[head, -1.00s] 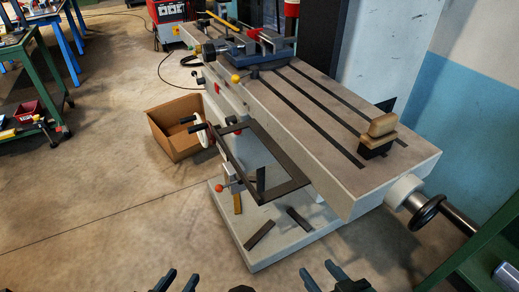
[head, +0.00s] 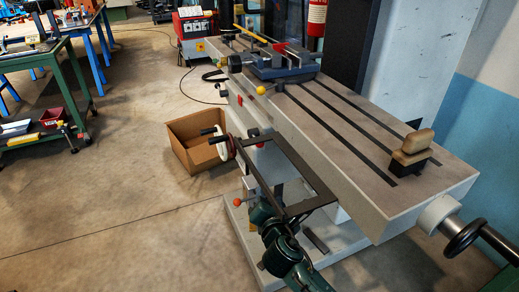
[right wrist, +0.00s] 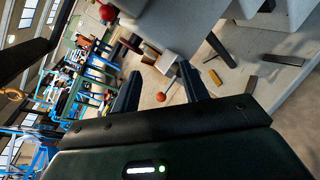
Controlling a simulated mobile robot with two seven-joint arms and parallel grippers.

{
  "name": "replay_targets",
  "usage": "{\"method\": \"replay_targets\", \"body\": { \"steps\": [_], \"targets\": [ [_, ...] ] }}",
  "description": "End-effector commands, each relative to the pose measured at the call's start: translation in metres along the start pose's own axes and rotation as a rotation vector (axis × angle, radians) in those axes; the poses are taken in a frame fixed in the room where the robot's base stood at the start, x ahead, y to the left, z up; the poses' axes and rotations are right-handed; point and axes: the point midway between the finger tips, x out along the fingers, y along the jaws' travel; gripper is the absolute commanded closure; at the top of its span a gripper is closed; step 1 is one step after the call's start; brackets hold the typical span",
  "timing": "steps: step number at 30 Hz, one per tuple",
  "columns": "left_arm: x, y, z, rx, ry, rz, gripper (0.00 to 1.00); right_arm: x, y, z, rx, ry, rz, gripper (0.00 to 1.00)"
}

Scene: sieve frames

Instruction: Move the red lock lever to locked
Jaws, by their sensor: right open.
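A lever with a red ball knob (head: 238,202) sticks out to the left from the machine's knee, below the dark rectangular frame. In the right wrist view its orange-red knob (right wrist: 161,97) and pale block (right wrist: 167,62) show beyond and between the open fingers, not touching them. My right gripper (right wrist: 160,86) is open and empty. In the head view the right gripper (head: 262,207) is just right of the knob, partly hidden under the frame. Another red knob (right wrist: 107,12) shows near the top of the wrist view. My left gripper is out of view.
The dark rectangular frame (head: 318,187) juts out above my right gripper. The machine table (head: 400,200) carries a wooden-handled brush (head: 413,146). The floor at left front is clear.

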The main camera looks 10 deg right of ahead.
Motion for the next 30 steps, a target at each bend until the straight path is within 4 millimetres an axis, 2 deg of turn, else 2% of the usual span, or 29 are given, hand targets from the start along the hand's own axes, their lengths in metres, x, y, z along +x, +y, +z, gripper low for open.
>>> {"method": "replay_targets", "body": {
  "steps": [1,3,6,9,14,24,30],
  "targets": [
    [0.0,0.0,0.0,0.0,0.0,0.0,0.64,0.012,0.015,0.013,-0.165,-0.05,0.028,0.55],
    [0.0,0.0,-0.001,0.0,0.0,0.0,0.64,0.022,0.034,0.027,-0.361,-0.109,0.069,0.55],
    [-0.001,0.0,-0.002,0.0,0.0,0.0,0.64,0.03,0.053,0.039,-0.563,-0.173,0.113,0.55],
    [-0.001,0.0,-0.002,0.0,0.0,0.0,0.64,0.034,0.064,0.045,-0.676,-0.211,0.137,0.55],
    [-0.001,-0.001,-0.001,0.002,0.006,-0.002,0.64,0.047,0.071,0.049,-0.728,-0.229,0.147,0.55],
    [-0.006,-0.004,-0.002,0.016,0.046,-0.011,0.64,0.096,0.081,0.056,-0.723,-0.227,0.147,0.55],
    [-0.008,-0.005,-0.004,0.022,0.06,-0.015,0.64,0.107,0.084,0.058,-0.72,-0.225,0.148,0.55]
  ]
}}
